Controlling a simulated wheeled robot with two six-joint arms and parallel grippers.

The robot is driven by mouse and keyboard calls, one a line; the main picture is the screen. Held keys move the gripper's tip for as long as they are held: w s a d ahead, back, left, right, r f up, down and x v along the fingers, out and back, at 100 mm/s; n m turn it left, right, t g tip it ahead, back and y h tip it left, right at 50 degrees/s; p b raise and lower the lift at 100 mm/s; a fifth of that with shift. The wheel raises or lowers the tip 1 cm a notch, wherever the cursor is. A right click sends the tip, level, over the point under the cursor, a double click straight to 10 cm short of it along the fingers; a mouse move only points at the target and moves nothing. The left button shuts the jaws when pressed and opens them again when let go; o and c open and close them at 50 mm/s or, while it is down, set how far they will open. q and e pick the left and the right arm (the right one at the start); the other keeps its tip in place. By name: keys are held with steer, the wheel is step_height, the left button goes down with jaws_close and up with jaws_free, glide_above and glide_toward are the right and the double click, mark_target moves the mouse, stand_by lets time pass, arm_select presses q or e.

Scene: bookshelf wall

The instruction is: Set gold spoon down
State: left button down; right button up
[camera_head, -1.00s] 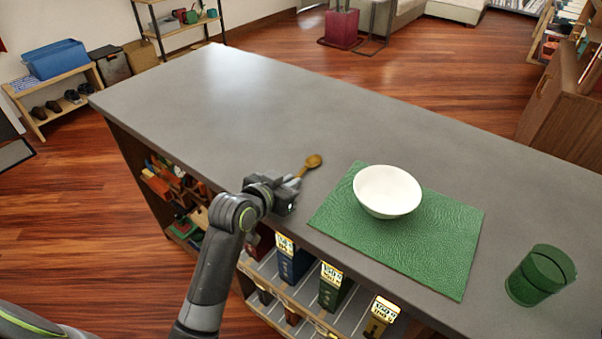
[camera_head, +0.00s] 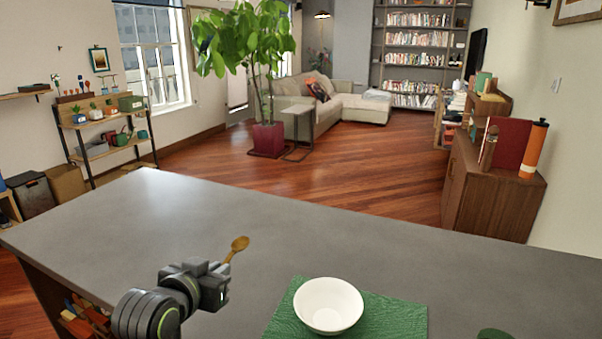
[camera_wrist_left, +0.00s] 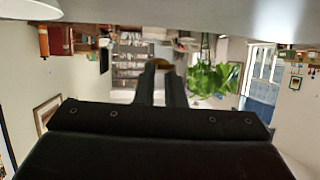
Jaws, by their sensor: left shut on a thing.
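The gold spoon (camera_head: 238,245) is held by my left gripper (camera_head: 222,267) over the grey counter, left of the white bowl. Its rounded end points away from me; its handle is hidden in the jaws. In the left wrist view, which is upside down, the spoon (camera_wrist_left: 159,64) shows as a gold-brown tip beyond the closed fingers (camera_wrist_left: 160,82). I cannot tell whether the spoon touches the counter. The white bowl (camera_head: 328,306) stands on a green placemat (camera_head: 392,318). My right gripper is not in view.
The grey counter (camera_head: 180,220) is clear behind and left of the spoon. A green glass (camera_head: 494,334) shows only its top at the bottom edge. A wooden cabinet (camera_head: 490,190) and a potted plant (camera_head: 268,138) stand beyond the counter.

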arm_select(q)
steer(key=s+r+n+y, duration=0.1)
steer(key=r, duration=0.1)
steer(key=s+a+r+n+y, duration=0.1)
steer(key=s+r, duration=0.1)
steer(key=shift+s+r, duration=0.1)
steer(key=shift+s, duration=0.1)
steer(key=shift+s+a+r+y, duration=0.15)
steer(key=shift+s+r+y, duration=0.05)
steer(key=shift+s+y, duration=0.15)
steer(key=w+d+f+m+h, duration=0.1)
steer(key=w+f+m+h, duration=0.1)
steer(key=w+f+h, duration=0.2)
step_height(320, 180, down, 3)
steer(key=shift+w+d+f+m, duration=0.2)
steer(key=shift+w+d+m, duration=0.2)
steer(key=shift+w, duration=0.3)
glide_above(229, 319)
step_height(229, 319, down, 5)
steer(key=shift+f, duration=0.1)
step_height(229, 319, down, 4)
steer(key=shift+f, duration=0.15)
